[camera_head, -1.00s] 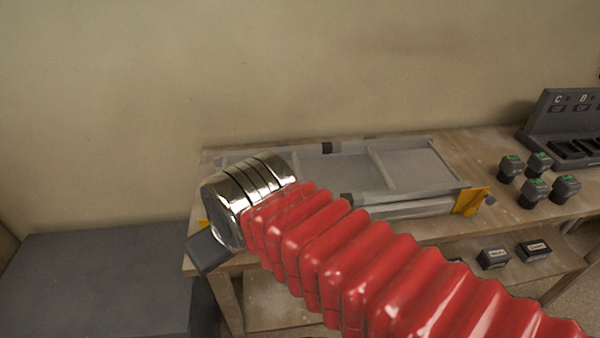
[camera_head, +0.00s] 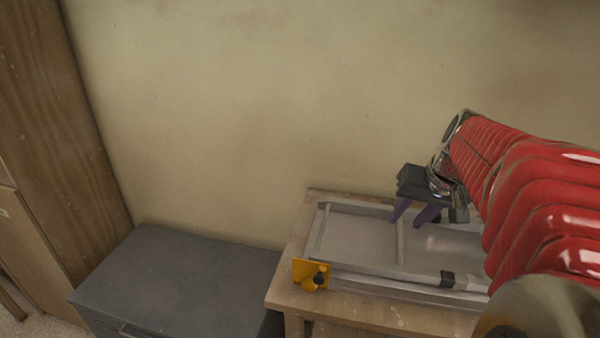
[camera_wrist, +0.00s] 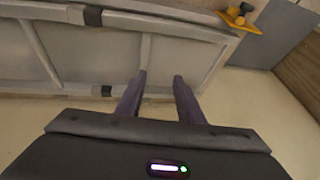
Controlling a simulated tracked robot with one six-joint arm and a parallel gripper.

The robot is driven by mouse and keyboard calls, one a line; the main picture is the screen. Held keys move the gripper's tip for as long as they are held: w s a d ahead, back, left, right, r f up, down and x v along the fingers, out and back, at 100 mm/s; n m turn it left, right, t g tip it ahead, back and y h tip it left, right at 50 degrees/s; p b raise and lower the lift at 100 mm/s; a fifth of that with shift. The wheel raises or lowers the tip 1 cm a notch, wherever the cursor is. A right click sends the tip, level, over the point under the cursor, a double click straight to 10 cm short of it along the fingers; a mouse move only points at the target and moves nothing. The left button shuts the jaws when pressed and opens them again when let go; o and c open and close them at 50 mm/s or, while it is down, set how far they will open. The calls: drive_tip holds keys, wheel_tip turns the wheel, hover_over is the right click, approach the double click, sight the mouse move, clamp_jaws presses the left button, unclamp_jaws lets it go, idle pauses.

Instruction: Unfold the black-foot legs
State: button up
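A folded grey metal frame with pale panels (camera_head: 360,236) lies flat on the wooden workbench. A dark sleeve (camera_head: 447,279) sits on its near rail; dark sleeves also show on both long rails in the wrist view (camera_wrist: 92,15). I cannot tell whether any of these is a black foot. A yellow bracket with a dark knob (camera_head: 308,273) is at the near left corner; it shows top right in the wrist view (camera_wrist: 240,20). My gripper (camera_head: 410,224) hangs over the frame with its two purple fingers apart and nothing between them. The fingers also show in the wrist view (camera_wrist: 159,76).
A grey chest (camera_head: 180,285) stands left of the workbench (camera_head: 380,315), and a wooden cabinet (camera_head: 40,150) is at the far left. The plaster wall (camera_head: 240,110) rises close behind the bench. My red arm covers the frame's right part.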

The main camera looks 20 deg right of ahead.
sight(401, 238)
drive_tip(key=shift+m, duration=0.5)
drive_tip(key=d, duration=0.4)
drive_tip(key=shift+s+d+f, duration=0.1)
drive_tip(key=shift+s+d, duration=0.1)
drive_tip(key=shift+d, duration=0.2)
drive_tip(key=shift+f, duration=0.15)
drive_tip(key=x, duration=1.3)
drive_tip(key=shift+w+f, duration=0.15)
drive_tip(key=shift+f, duration=0.1)
drive_tip(key=shift+c, duration=0.2)
clamp_jaws()
